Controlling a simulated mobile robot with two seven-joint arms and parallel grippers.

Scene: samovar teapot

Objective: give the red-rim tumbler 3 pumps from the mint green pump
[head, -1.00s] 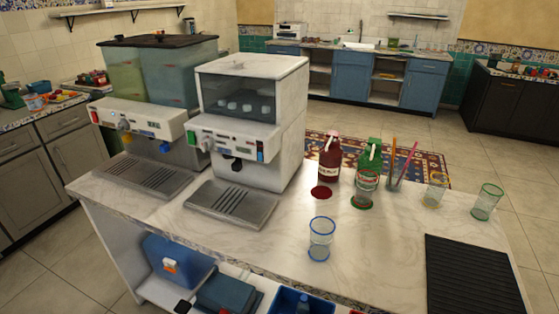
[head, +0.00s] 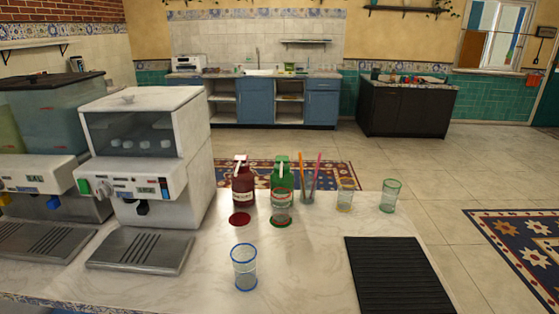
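The red-rim tumbler (head: 281,208) is a clear glass standing upright on a green round spot on the counter. The tumbler looks empty, but I cannot be sure at this size. Neither of my grippers is in the head view.
A dark red pump bottle (head: 243,183) stands left of the green one, behind a red spot. A blue-rim tumbler (head: 244,267) is nearer. A straw holder (head: 308,188), yellow-rim tumbler (head: 345,196) and green-rim tumbler (head: 390,197) stand right. A black mat (head: 398,275) lies front right.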

